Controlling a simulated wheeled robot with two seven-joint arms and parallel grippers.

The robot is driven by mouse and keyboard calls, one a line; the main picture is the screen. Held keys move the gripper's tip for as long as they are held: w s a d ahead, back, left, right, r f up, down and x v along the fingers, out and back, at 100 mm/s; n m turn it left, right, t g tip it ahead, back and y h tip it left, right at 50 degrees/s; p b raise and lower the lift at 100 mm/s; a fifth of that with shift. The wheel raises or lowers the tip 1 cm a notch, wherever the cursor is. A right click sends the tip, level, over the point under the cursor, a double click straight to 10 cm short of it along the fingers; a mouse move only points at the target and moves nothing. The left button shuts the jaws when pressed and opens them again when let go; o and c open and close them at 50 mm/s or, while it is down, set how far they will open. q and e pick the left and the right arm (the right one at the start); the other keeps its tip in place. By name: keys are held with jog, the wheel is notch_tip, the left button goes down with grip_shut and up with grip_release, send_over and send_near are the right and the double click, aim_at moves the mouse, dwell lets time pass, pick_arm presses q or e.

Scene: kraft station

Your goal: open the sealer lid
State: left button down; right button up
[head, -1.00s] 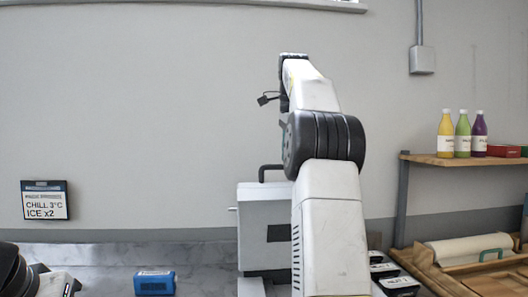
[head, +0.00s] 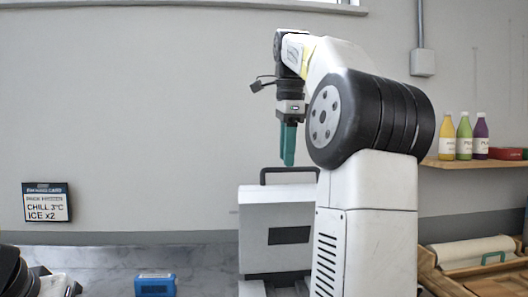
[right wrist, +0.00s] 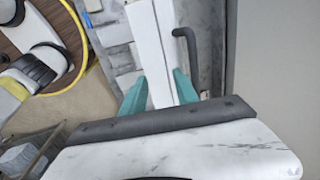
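The sealer (head: 275,222) is a pale grey box with a dark panel on its front, on the counter at the centre of the head view. A black handle (head: 290,172) stands along its top; it also shows in the right wrist view (right wrist: 188,50). My right gripper (head: 288,145) points down just above the handle, apart from it. Its teal fingers stand apart in the right wrist view (right wrist: 158,90), with a white surface seen between them and nothing visibly gripped. My right arm hides the sealer's right side. Only part of my left arm shows at lower left.
A blue box (head: 155,286) is on the counter left of the sealer. A wooden shelf (head: 448,163) with bottles (head: 464,137) is at right, above a wooden tray with a roll (head: 465,250). A sign (head: 47,202) hangs on the wall.

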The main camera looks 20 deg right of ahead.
jog(key=s+a, duration=0.3)
jog(key=s, duration=0.2)
jog(key=shift+s+r, duration=0.25)
jog(key=shift+a, duration=0.1)
jog(key=s+a+f+n+t+y, duration=0.1)
jog(key=s+a+f+n, duration=0.2)
jog(key=f+n, duration=0.4)
jog(key=s+a+f+n+t, duration=0.1)
jog(key=s+a+f+n, duration=0.2)
jog(key=f+n, duration=0.4)
jog(key=s+a+f+n+t+y, duration=0.1)
jog(key=s+a+f+n+t, duration=0.1)
jog(key=s+a+f+n, duration=0.2)
notch_tip(320, 180, down, 8)
jog(key=a+n, duration=0.1)
jog(key=n, duration=0.2)
jog(key=shift+a+r+y, duration=0.15)
jog(key=shift+a+y, duration=0.05)
jog(key=shift+y, duration=0.1)
